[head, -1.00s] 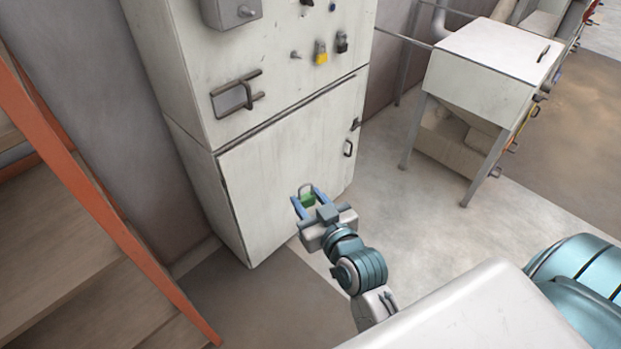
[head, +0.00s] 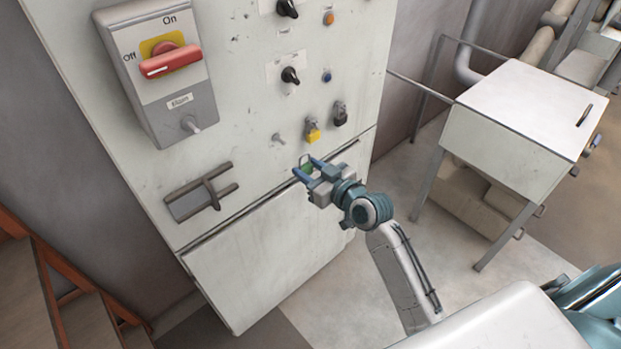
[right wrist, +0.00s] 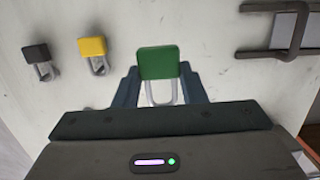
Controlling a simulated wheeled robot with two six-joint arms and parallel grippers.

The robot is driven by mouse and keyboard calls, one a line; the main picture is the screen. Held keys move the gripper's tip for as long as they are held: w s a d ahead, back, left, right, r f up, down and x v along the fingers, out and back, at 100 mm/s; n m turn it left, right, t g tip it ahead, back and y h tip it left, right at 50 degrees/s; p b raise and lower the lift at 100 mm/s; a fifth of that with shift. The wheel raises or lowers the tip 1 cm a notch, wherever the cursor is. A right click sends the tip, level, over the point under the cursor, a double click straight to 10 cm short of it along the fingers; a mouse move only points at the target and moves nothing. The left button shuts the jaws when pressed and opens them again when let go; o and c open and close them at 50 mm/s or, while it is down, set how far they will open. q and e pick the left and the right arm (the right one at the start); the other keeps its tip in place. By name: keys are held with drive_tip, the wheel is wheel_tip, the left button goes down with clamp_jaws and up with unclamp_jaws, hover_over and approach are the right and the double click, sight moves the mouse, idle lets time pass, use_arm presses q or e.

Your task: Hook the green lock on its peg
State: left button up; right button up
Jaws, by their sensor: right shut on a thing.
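The green lock (head: 307,169) is between the fingers of my right gripper (head: 306,166). In the right wrist view the green lock (right wrist: 158,63) sits between both fingertips, and its metal shackle points down in that picture. The gripper is shut on its body, in front of the cabinet. A bare peg (head: 278,139) sticks out of the cabinet front, up and left of the lock in the head view. The lock is apart from this peg. The peg cannot be made out in the right wrist view. My left gripper is not in view.
A yellow lock (head: 312,132) and a black lock (head: 340,114) hang on the cabinet right of the bare peg. A dark handle (head: 203,192) juts out lower left. The red main switch (head: 172,60) and its box (head: 160,95) stand upper left.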

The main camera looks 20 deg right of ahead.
sight(276, 147)
drive_tip(key=shift+w+d+r, duration=0.15)
drive_tip(key=shift+w+r, duration=0.1)
drive_tip(key=shift+w, duration=0.05)
drive_tip(key=shift+w+a+r, duration=0.1)
drive_tip(key=shift+w+a, duration=0.05)
drive_tip(key=shift+a, duration=0.15)
drive_tip(key=shift+w+a, duration=0.1)
drive_tip(key=shift+w, duration=0.1)
drive_tip(key=shift+b+x, duration=0.9)
drive_tip(key=shift+x, duration=2.45)
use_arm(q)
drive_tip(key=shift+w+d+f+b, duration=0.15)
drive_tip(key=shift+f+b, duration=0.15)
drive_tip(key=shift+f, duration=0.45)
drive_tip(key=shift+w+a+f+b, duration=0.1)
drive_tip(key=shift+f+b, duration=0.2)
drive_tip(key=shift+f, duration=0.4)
use_arm(e)
drive_tip(key=shift+w+a+f, duration=0.1)
drive_tip(key=shift+w+f, duration=0.2)
drive_tip(key=shift+w, duration=0.35)
